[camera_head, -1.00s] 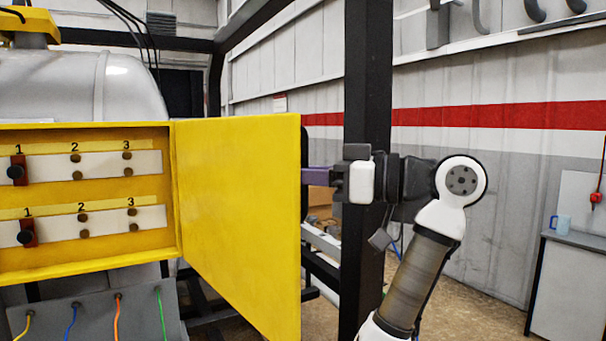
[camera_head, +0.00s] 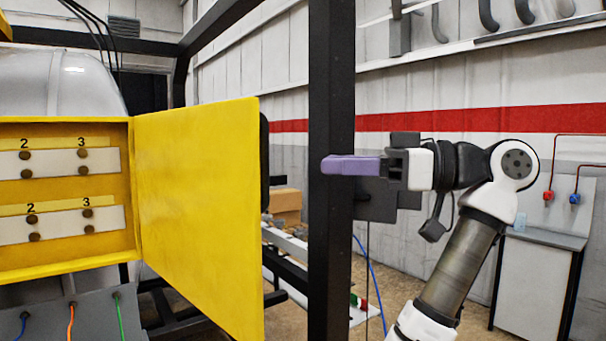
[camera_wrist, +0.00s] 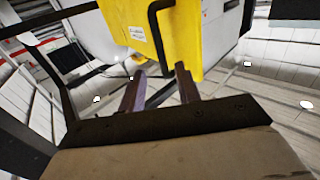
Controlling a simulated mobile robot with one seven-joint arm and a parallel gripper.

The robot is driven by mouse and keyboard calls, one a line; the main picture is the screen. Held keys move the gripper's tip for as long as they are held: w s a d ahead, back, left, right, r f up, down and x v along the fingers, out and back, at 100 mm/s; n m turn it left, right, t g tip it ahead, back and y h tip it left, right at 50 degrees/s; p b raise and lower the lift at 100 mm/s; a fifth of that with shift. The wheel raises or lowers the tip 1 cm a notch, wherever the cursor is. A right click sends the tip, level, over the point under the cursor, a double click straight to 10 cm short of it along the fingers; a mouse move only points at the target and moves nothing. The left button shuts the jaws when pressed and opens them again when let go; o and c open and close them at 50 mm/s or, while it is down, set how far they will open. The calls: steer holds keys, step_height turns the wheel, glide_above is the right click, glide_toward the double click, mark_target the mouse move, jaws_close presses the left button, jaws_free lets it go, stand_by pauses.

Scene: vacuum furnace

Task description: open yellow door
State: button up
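The yellow door (camera_head: 200,200) stands swung wide open on its left hinge, and the inside of its yellow box shows. A black handle (camera_head: 264,150) peeks out past the door's free edge, mostly hidden behind it. In the wrist view the door (camera_wrist: 185,40) is at the top, with its black handle (camera_wrist: 155,22) on the near face. My gripper (camera_head: 325,165) is to the right of the door, clear of it, its purple fingers pointing left. In the wrist view my gripper (camera_wrist: 160,78) has its two fingers apart with nothing between them.
A black upright post (camera_head: 331,240) stands just right of the door, near my fingers. Inside the box are white strips (camera_head: 60,162) with knobs. A grey cabinet (camera_head: 540,270) stands by the wall at the right. A cardboard box (camera_head: 286,205) sits behind the frame.

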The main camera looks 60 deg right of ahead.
steer(key=shift+v, duration=1.1)
steer(key=shift+s, duration=0.1)
